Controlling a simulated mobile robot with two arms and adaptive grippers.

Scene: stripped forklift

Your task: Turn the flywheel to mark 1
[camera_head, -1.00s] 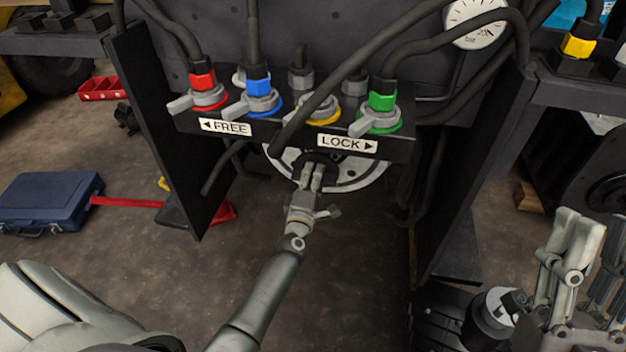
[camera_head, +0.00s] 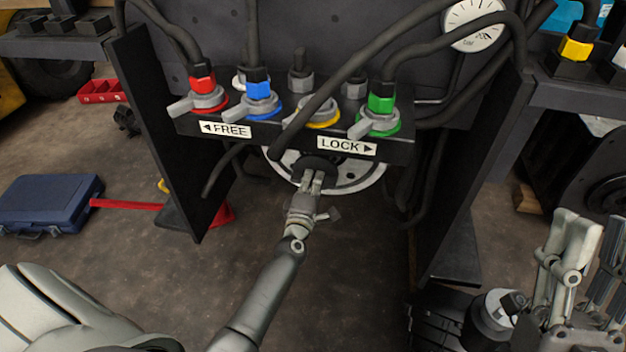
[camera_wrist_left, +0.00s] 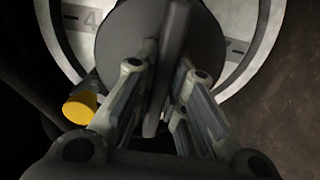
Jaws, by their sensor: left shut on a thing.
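In the left wrist view the gripper (camera_wrist_left: 165,90) is shut on the upright dark bar of the hub (camera_wrist_left: 205,45), with fingers on both sides. A "4" mark (camera_wrist_left: 90,17) shows on the pale flywheel rim (camera_wrist_left: 240,20) at upper left. Another dark mark at right is unreadable. A yellow-tipped part (camera_wrist_left: 80,108) sits left of the hub. My right gripper (camera_head: 592,235) is open and empty at lower right.
Above the flywheel, the valve panel carries red (camera_head: 205,97), blue (camera_head: 258,100), yellow (camera_head: 322,112) and green (camera_head: 380,115) valves, with FREE and LOCK labels. Dark plates (camera_head: 160,130) flank the space. Hoses hang close by. A blue case (camera_head: 50,203) lies on the floor.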

